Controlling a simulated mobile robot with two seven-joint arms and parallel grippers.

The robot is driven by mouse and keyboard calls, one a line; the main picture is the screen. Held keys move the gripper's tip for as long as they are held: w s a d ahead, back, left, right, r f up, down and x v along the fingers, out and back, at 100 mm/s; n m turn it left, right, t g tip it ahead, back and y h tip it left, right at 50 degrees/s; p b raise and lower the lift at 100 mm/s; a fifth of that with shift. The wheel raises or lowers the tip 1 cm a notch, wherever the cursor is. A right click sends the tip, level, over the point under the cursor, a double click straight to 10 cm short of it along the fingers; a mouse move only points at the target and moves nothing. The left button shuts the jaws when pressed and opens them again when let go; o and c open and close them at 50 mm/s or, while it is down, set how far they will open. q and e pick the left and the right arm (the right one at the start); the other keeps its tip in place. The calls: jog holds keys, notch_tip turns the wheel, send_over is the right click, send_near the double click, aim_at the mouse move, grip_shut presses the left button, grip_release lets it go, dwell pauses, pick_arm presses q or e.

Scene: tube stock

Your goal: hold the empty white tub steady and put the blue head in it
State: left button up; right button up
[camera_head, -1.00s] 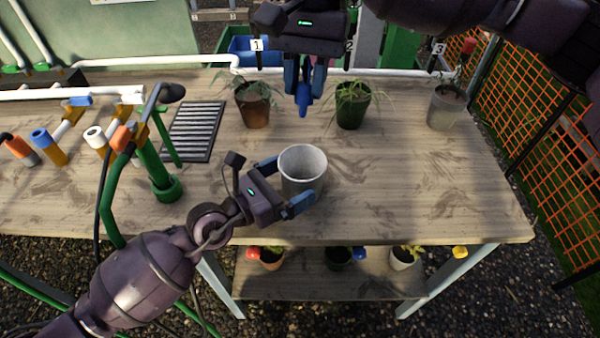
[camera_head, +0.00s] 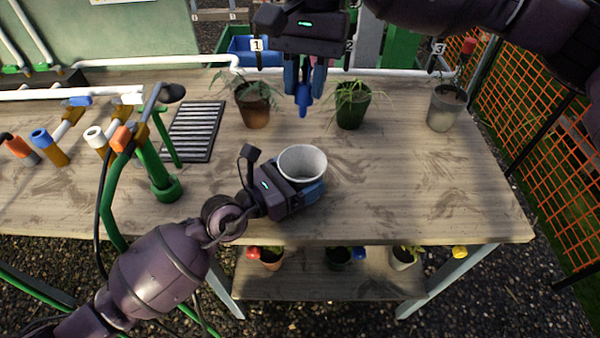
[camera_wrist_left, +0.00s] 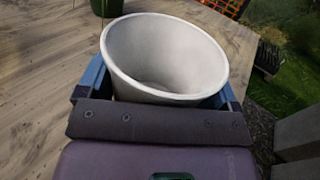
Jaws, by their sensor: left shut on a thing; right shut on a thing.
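The white tub (camera_head: 302,160) stands upright on the bench, and its inside shows empty in the left wrist view (camera_wrist_left: 165,60). My left gripper (camera_head: 308,186) is shut on the tub, with a blue finger on either side of it in the left wrist view. My right gripper (camera_head: 304,82) is shut on the blue head (camera_head: 303,101) and holds it above the bench, beyond the tub in the picture. The fingers hide the upper part of the blue head.
Potted plants stand along the back: a brown pot (camera_head: 256,112), a green pot (camera_head: 352,112) and a grey pot (camera_head: 446,108). A dark grate (camera_head: 192,131) lies left of them. Green pipework (camera_head: 160,170) rises left of my left gripper.

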notch_tip(320, 180, down, 13)
jog(key=shift+r, duration=0.15)
dwell(1.7)
jog(key=o, duration=1)
jog(key=shift+r, duration=0.1)
jog(key=v, duration=1.2)
pick_arm(q)
jog(key=o, duration=0.7)
